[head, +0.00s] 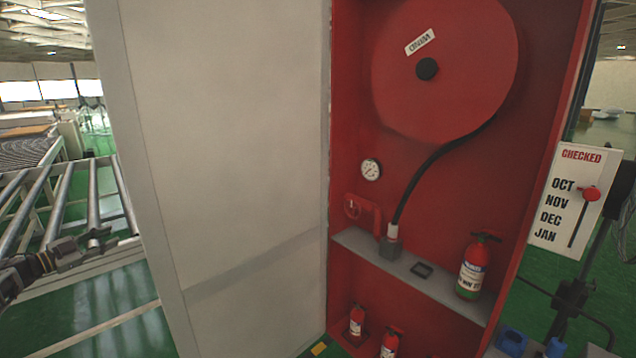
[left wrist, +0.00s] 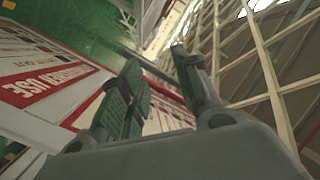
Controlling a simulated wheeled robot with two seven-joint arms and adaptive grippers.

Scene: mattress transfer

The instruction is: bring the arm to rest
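My left gripper (head: 98,245) reaches in from the left edge in the head view, in front of metal rollers and left of the white cabinet door. In the left wrist view, its two fingers (left wrist: 155,60) stand apart with nothing between them, so it is open and empty. My right gripper is not seen in either view.
An open white door (head: 230,150) stands close on the right of my left arm. The red cabinet (head: 445,190) holds a hose reel (head: 450,95) and a shelf extinguisher (head: 472,270). A checked sign (head: 565,200) and dark stand (head: 572,292) are at right. A roller conveyor (head: 92,205) is at left.

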